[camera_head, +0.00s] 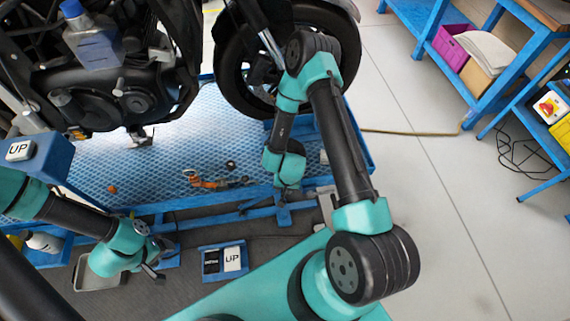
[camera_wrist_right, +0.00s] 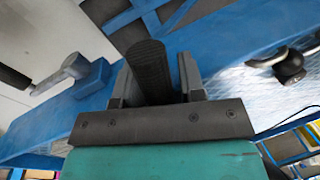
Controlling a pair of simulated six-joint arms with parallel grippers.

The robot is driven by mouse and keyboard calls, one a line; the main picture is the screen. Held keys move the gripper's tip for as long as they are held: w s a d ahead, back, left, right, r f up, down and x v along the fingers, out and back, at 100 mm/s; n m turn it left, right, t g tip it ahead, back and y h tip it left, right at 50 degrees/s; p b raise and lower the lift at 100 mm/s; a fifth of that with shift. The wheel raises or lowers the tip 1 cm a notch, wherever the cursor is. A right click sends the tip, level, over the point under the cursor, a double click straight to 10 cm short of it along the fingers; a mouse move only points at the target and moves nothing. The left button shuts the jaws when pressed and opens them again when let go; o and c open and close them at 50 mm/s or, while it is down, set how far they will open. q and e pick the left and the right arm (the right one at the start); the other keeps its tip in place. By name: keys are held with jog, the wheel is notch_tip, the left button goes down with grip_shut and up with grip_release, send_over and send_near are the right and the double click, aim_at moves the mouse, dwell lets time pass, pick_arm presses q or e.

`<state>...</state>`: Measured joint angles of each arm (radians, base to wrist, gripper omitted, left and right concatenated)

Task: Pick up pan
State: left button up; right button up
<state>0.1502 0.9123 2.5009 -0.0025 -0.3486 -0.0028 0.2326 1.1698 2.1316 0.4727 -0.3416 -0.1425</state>
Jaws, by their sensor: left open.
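The pan (camera_head: 101,276) is a shallow grey tray lying on the dark floor at the lower left of the head view. My left gripper (camera_head: 158,270) is open and empty, to the right of the pan and apart from it; my left forearm and wrist cover part of the pan. My right gripper (camera_head: 287,203) is near the front edge of the blue lift platform, and its fingers show in the right wrist view (camera_wrist_right: 160,82). A dark ribbed cylinder (camera_wrist_right: 150,68) stands between those fingers; whether they grip it is unclear.
A motorcycle (camera_head: 110,95) stands on the blue platform (camera_head: 225,125). An orange-and-grey tool (camera_head: 208,181) lies on it. A white bottle (camera_head: 45,242) is beside the pan. Open floor (camera_head: 440,240) is at right.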

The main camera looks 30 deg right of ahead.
grip_shut()
jog(key=shift+r, duration=0.1)
dwell(0.3)
notch_tip(320, 180, up, 28)
dwell(1.5)
dwell(0.6)
